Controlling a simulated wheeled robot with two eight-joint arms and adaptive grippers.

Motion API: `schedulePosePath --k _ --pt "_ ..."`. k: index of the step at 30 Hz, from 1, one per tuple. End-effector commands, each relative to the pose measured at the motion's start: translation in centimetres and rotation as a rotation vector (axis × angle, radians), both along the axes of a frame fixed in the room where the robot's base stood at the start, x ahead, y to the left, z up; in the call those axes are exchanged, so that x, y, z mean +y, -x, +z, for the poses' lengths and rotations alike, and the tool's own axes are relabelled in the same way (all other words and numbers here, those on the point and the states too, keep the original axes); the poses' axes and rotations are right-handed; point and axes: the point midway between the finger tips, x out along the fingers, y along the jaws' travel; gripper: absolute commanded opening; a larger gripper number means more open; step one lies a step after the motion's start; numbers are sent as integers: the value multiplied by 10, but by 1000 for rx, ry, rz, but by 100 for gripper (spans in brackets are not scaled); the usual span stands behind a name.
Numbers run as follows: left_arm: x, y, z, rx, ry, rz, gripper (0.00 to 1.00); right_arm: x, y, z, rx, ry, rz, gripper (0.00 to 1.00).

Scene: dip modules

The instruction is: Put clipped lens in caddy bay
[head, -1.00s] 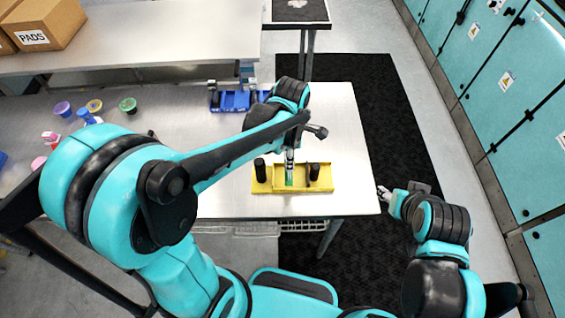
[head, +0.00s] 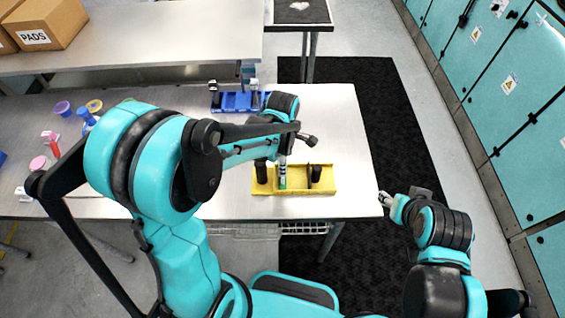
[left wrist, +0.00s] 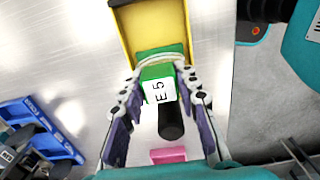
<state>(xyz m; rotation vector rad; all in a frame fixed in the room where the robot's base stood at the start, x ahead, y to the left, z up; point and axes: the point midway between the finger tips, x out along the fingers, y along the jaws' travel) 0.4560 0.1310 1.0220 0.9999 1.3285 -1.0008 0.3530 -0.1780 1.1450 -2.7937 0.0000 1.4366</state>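A yellow caddy (head: 325,187) lies near the front edge of the table, with a black cylinder (head: 261,172) at its left and a black piece (head: 316,173) at its right. My left gripper (head: 283,162) is above its middle, pointing down. In the left wrist view its fingertips (left wrist: 162,80) press on both sides of a green block (left wrist: 158,72) with a white label "E 5". The block also shows in the head view (head: 282,183), at the caddy. Whether it touches the caddy floor is unclear. My right gripper (head: 386,199) is beyond the table's right edge; its fingers are too small to read.
A blue caddy (head: 238,102) stands farther back on the table (head: 345,130). Coloured cups and small items stand at the left, such as a purple cup (head: 62,108). A pink object (left wrist: 168,155) shows low in the left wrist view. The table right of the yellow caddy is clear.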

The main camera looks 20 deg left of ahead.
Motion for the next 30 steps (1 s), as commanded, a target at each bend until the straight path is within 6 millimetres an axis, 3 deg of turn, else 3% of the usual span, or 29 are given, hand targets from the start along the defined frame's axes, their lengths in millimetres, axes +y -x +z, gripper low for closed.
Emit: schedulePosePath --k 2,14,30 --pt "0 0 0 0 0 0 50 0 0 0 0 0 0 48" --pt "0 0 7 -1 0 0 50 0 0 6 0 0 0 48" --pt "0 0 111 0 0 0 50 0 0 28 0 0 0 48"
